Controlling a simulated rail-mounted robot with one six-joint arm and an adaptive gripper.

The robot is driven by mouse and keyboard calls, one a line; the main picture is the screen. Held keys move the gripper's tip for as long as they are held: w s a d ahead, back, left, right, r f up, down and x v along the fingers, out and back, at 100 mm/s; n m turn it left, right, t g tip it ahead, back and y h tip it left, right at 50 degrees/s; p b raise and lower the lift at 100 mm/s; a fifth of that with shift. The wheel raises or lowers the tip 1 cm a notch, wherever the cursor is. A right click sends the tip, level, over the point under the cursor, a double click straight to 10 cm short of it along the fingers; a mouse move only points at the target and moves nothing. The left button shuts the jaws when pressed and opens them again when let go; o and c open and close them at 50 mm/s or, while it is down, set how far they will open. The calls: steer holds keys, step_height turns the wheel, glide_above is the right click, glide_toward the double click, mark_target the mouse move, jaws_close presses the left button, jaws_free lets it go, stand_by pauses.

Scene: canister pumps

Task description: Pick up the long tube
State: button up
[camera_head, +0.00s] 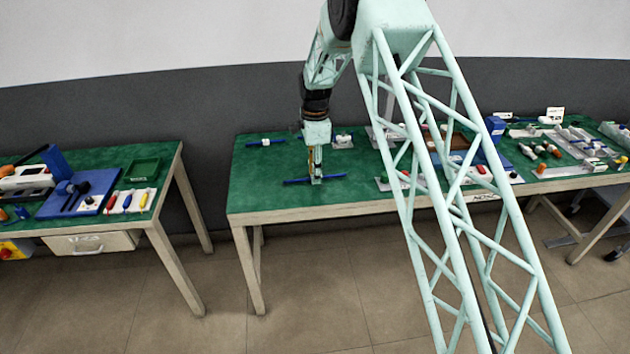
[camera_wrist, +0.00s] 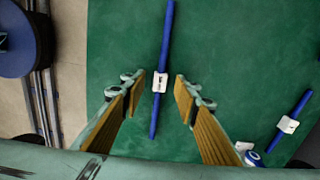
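The long blue tube (camera_head: 334,177) lies on the green mat of the middle table. In the wrist view the long tube (camera_wrist: 166,35) runs nearly top to bottom, with a white block (camera_wrist: 160,82) around its middle. My gripper (camera_head: 316,179) points down over the tube's middle. In the wrist view its yellow-padded fingers (camera_wrist: 161,84) are apart, one on each side of the white block, with green mat showing in both gaps. I cannot tell how far the fingertips are above the mat. The gripper holds nothing.
A left table holds a blue tray (camera_head: 96,196).

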steer(key=shift+f, duration=0.25)
stand_by(0.4)
steer(key=c, duration=0.8)
